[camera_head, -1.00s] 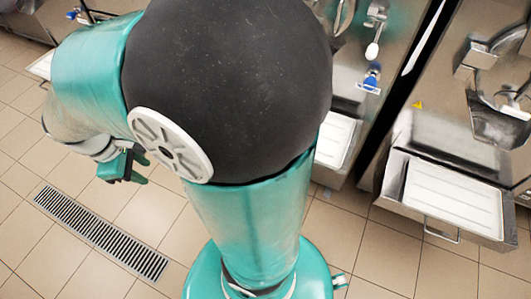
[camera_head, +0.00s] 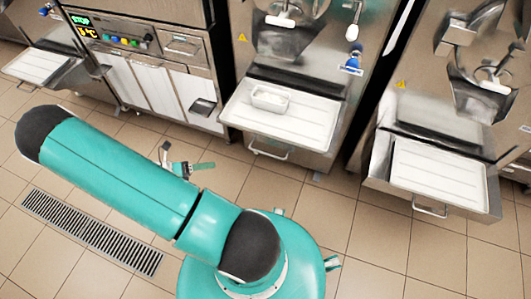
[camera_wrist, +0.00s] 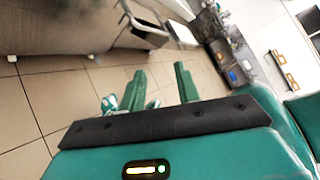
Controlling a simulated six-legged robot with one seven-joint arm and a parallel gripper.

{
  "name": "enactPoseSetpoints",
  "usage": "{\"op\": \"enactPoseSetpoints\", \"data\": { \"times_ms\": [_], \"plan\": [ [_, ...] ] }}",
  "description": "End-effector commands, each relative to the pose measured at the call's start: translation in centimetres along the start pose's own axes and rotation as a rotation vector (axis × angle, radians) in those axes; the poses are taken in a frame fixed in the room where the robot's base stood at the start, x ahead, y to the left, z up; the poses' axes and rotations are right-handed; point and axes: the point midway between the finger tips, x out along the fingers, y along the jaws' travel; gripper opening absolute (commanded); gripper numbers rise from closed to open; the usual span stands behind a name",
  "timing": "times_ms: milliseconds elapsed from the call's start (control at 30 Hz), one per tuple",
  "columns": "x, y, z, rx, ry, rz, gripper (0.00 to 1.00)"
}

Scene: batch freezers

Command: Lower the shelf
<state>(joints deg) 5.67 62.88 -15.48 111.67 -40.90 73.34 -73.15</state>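The middle machine has a pull-out steel shelf with a white surface (camera_head: 300,119) and a wire handle (camera_head: 267,150) below its front edge. A small white tub (camera_head: 270,97) stands on the shelf's left part. Similar shelves stick out of the right machine (camera_head: 440,175) and at the far left (camera_head: 36,66). I cannot tell which shelf is meant. My gripper (camera_head: 185,163) is low over the floor, in front of and left of the middle shelf, touching nothing. In the wrist view its two green fingers (camera_wrist: 161,75) stand apart with nothing between them.
A cabinet with a lit STOP display (camera_head: 82,22) stands left of the middle machine. A floor drain grate (camera_head: 92,232) lies at the lower left. The tiled floor between my base and the machines is clear.

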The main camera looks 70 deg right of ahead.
Motion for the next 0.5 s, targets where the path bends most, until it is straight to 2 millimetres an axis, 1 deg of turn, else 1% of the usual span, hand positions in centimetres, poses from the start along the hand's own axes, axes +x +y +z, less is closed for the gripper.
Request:
{"op": "enactPoseSetpoints", "data": {
  "times_ms": [33, 100, 233, 333, 500],
  "plan": [
    [1.7, 0.9, -0.6, -0.066, -0.041, -0.048, 0.33],
    [3.6, 1.9, -1.1, -0.157, -0.093, -0.107, 0.33],
    [6.8, 3.3, -1.9, -0.3, -0.169, -0.204, 0.33],
    [8.3, 4.0, -2.3, -0.373, -0.205, -0.251, 0.33],
    [9.6, 4.2, -2.4, -0.42, -0.227, -0.283, 0.33]
  ]
}}
